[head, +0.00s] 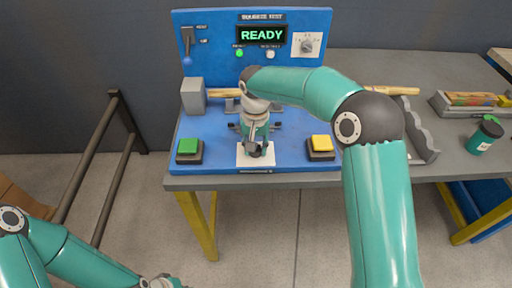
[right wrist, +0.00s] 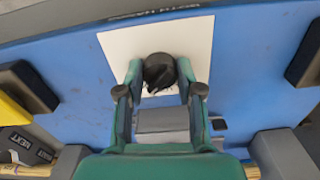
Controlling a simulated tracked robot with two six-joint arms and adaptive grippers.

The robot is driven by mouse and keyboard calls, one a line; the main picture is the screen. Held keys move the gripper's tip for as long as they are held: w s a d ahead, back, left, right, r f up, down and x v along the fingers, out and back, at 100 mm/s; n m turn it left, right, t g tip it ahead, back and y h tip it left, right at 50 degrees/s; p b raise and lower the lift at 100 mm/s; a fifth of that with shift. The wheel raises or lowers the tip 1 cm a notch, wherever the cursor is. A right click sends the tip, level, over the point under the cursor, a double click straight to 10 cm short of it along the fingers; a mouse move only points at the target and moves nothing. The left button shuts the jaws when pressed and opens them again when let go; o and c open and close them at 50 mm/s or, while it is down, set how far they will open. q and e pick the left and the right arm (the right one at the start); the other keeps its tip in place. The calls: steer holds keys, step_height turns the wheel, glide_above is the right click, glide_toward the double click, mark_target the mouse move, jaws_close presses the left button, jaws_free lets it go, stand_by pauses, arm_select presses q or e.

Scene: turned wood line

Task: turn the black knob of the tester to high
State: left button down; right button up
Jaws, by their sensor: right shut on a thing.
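The blue tester (head: 222,92) stands on the bench, its screen (head: 262,35) reading READY. A black, round, knob-like piece (right wrist: 159,72) sits over a plain white square (right wrist: 120,48) at the tester's front. My right gripper (right wrist: 160,92) has its fingers on both sides of this piece and is shut on it. In the head view my right gripper (head: 257,150) points down at the white square and hides most of the piece. A small grey dial (head: 307,46) sits on a marked white plate at the panel's upper right; its setting is too small to read.
A green button (head: 188,146) and a yellow button (head: 321,143) flank the white square. A lever switch (head: 187,40) is at the panel's upper left. A grey block (head: 193,96) stands behind the green button. A green cup (head: 484,135) and a tray (head: 470,103) are at the right.

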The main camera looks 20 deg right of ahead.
stand_by(0.4)
steer(key=o, duration=1.1)
steer(key=shift+o, duration=0.2)
steer(key=shift+r, duration=0.15)
step_height(320, 180, up, 12)
steer(key=shift+f, duration=0.2)
